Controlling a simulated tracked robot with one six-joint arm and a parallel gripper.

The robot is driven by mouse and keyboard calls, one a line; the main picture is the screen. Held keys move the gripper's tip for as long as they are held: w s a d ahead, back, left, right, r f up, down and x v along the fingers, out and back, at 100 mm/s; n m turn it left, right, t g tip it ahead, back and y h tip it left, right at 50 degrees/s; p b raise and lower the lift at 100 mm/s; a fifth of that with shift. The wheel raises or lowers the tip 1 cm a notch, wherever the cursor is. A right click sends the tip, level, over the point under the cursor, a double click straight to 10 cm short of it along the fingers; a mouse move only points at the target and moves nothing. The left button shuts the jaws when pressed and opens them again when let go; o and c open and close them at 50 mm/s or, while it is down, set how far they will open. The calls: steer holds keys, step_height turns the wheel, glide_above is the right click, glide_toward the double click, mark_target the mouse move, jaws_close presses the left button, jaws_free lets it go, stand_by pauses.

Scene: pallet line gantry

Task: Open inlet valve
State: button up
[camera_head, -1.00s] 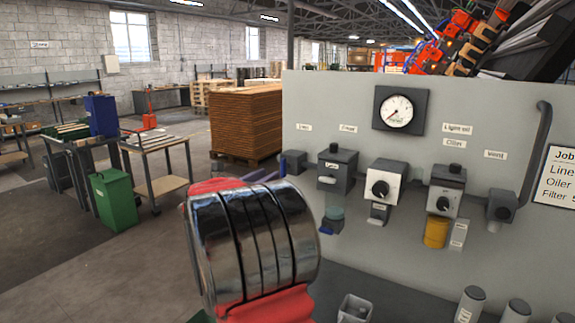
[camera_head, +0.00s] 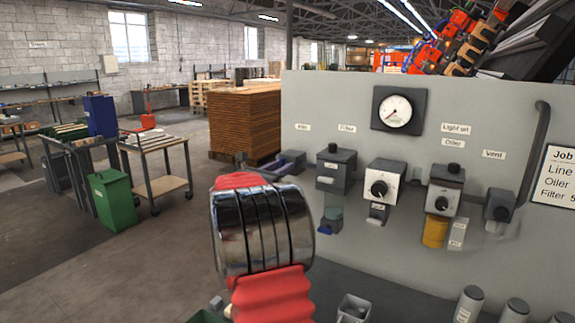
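The inlet valve (camera_head: 291,158) is a dark grey block at the left edge of the grey panel, under a small label reading roughly "Inlet" (camera_head: 303,127). My red and chrome arm (camera_head: 262,230) fills the lower middle of the picture, to the left of and below the valve. A small dark piece shows just above the arm's red end, left of the valve; it may be part of my gripper (camera_head: 243,160). The fingers are not clear, and I cannot tell if they touch the valve. The valve's lower left side is hard to make out.
The panel (camera_head: 340,105) also carries a filter box (camera_head: 336,172), a regulator with a black knob (camera_head: 384,186), an oiler (camera_head: 443,192) with a yellow bowl, a vent (camera_head: 500,205) and a round gauge (camera_head: 397,111). A small open cup (camera_head: 354,309) stands below. Left floor is partly clear.

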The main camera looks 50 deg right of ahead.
steer(key=d, duration=0.4)
steer(key=shift+w+d, duration=0.2)
steer(key=shift+c, duration=0.6)
jaws_close()
